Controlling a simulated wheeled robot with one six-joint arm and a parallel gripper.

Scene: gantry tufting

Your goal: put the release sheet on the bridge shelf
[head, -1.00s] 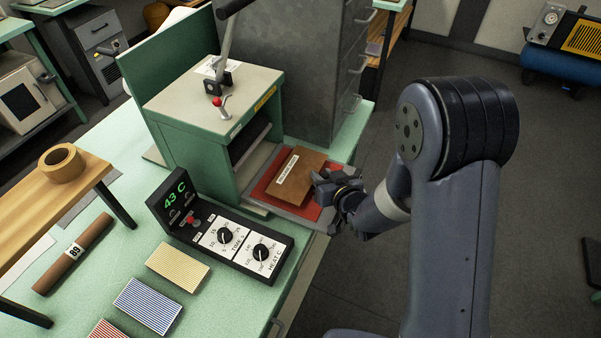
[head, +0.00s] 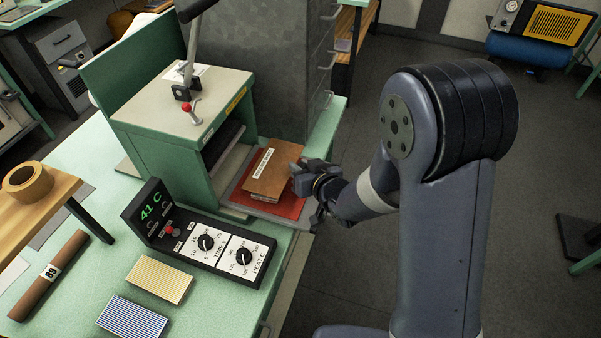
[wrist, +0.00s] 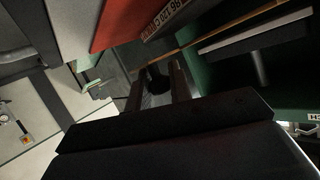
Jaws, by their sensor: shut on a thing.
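The release sheet (head: 272,175), a brown board with a white label, is over the red pad (head: 290,207) on the grey tray of the green press. My gripper (head: 301,178) is at its right edge, shut on it. In the wrist view my fingers (wrist: 157,88) close around something dark, and the red pad (wrist: 115,22) shows above them. I cannot tell whether the sheet is clear of the pad. The bridge shelf, seemingly the wooden board on dark legs (head: 38,198), stands at the left edge, partly cut off, with a tape roll (head: 27,181) on it.
The press (head: 160,150) with its lever stands just left of the sheet. A control box (head: 200,232) reading 41 C lies in front. A brown tube (head: 50,275) and striped cards (head: 160,278) lie near the shelf. A grey cabinet (head: 265,70) stands behind.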

